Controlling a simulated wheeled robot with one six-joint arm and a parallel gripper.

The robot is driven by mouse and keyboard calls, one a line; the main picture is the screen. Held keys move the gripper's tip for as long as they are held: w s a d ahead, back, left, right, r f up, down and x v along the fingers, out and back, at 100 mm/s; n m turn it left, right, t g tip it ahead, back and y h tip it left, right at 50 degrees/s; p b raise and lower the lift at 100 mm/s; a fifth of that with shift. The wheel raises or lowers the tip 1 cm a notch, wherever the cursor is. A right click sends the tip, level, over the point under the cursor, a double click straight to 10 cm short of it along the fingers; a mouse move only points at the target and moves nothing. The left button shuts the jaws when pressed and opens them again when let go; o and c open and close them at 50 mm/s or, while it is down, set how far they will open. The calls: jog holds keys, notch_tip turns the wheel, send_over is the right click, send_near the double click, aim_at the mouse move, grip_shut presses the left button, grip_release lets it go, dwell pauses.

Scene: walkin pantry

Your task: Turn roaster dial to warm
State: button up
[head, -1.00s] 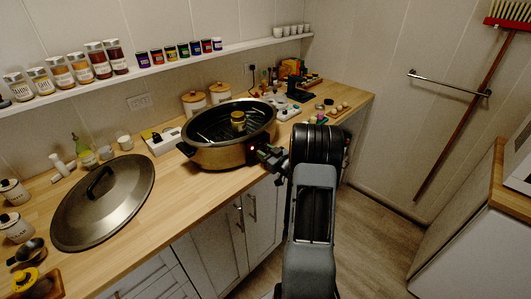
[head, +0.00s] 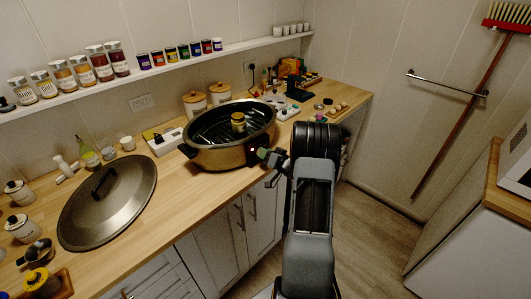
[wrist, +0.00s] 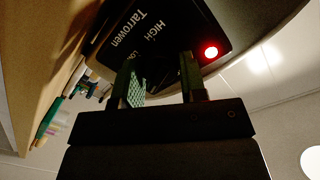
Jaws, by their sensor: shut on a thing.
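The roaster (head: 225,156) is a gold-bodied oval pan with a dark inside, standing on the wooden counter. My gripper (head: 267,157) is at its right front side, against the dark control panel. In the wrist view the panel (wrist: 122,45) reads "Tarrowen", "HIGH" and part of "LO". A red light (wrist: 211,52) glows beside the lettering. My gripper (wrist: 166,82) has its two green-padded fingers against the panel, shut on the dial. The dial itself is hidden by the fingers and shadow, so I cannot tell its setting.
A large steel lid (head: 125,200) lies on the counter to the left. Canisters (head: 194,103) and a power strip (head: 168,142) sit behind. Cabinet doors (head: 236,235) are below; open floor lies to the right.

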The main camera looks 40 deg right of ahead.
jog(key=shift+f, duration=0.1)
dwell(0.3)
jog(key=o, duration=0.9)
jog(key=s, duration=0.4)
jog(key=s+d+b, duration=0.1)
jog(key=s, duration=0.4)
jog(key=s+d+r+b, duration=0.1)
jog(key=s, duration=0.3)
jog(key=shift+s, duration=0.3)
